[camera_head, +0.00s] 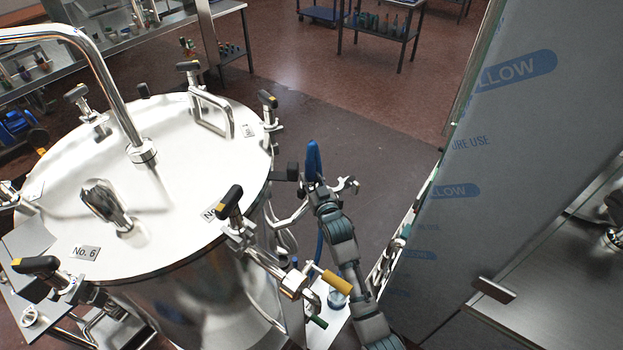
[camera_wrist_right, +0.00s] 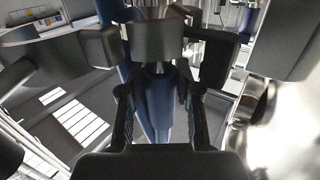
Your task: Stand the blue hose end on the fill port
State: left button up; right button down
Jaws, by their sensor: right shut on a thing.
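The blue hose end (camera_head: 313,160) points upward in the head view, just right of the tank's rim. My right gripper (camera_head: 317,186) is shut around it, and the blue hose (camera_head: 319,243) hangs down beside my arm. In the right wrist view the blue hose end (camera_wrist_right: 154,112) sits between the two dark fingers of my right gripper (camera_wrist_right: 157,112), below a metal cylinder (camera_wrist_right: 156,42). I cannot tell for sure which fitting is the fill port. A polished fitting (camera_head: 106,206) stands on the tank lid. My left gripper is not in view.
The round steel tank lid (camera_head: 175,175) carries clamps with black handles (camera_head: 230,203) around its rim and a bent pipe (camera_head: 113,90). A yellow-handled valve (camera_head: 336,282) is close left of my right forearm. A film-wrapped panel (camera_head: 500,130) stands to the right. Floor (camera_head: 375,135) is clear behind the gripper.

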jog(key=shift+f, duration=0.45)
jog(key=c, duration=1)
grip_release()
jog(key=shift+o, duration=1.4)
jog(key=shift+d, duration=0.1)
jog(key=shift+w+r, duration=0.1)
jog(key=shift+s+d, duration=0.15)
jog(key=shift+s, duration=0.4)
jog(key=v, duration=1)
jog(key=shift+s+d, duration=0.3)
jog(key=shift+d, duration=0.25)
jog(key=shift+a, duration=0.25)
